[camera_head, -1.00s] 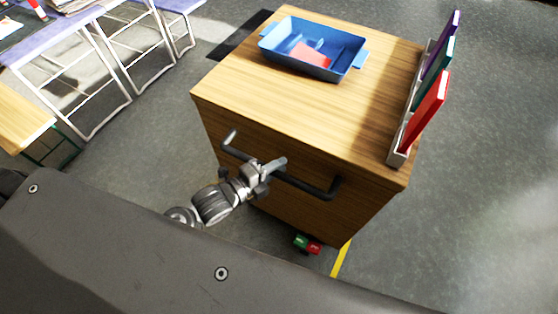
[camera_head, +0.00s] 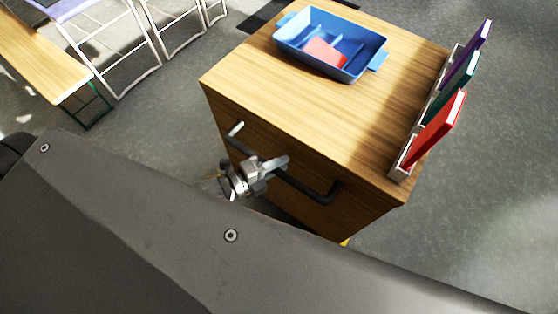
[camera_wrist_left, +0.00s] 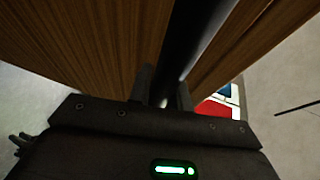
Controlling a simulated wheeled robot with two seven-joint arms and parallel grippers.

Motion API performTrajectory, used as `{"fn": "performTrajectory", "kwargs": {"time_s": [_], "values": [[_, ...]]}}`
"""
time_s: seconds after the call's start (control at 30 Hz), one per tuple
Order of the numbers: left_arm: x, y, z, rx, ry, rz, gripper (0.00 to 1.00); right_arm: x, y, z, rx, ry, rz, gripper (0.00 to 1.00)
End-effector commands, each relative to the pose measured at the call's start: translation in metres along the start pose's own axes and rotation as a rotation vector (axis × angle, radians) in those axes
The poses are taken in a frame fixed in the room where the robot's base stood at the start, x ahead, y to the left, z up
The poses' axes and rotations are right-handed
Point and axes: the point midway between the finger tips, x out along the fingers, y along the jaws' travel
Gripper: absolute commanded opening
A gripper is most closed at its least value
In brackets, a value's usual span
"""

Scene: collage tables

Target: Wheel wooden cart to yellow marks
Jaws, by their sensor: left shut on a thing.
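The wooden cart (camera_head: 330,110) stands in front of me in the head view, with a dark bar handle (camera_head: 306,187) along its near side. My left gripper (camera_head: 268,167) is shut on the handle, left of its middle. In the left wrist view the dark handle bar (camera_wrist_left: 190,50) runs between the two fingers (camera_wrist_left: 162,92), with the cart's wood grain (camera_wrist_left: 90,40) behind it. A small bit of yellow mark (camera_head: 345,242) shows on the floor at the cart's near bottom corner; the rest of it is hidden. My right gripper is not in view.
On the cart lie a blue tray (camera_head: 372,60) with a red card in it and a rack (camera_head: 404,165) of upright coloured books. Tables with white metal legs (camera_head: 140,75) and a wooden bench (camera_head: 45,60) stand at the left. The grey floor at the right is clear.

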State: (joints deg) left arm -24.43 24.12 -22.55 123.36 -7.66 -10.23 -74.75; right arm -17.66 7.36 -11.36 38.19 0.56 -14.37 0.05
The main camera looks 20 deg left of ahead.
Motion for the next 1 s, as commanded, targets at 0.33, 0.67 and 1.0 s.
{"fn": "performTrajectory", "kwargs": {"time_s": [0.33,0.67,1.0], "values": [[0.0,0.001,-0.001,0.0,0.002,0.001,0.0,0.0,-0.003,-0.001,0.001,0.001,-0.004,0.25],[0.0,0.0,0.0,0.001,0.003,0.001,0.41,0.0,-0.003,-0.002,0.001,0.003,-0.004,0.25],[-0.018,0.002,0.0,0.002,0.003,0.004,0.41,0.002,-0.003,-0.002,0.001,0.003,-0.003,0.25]]}}
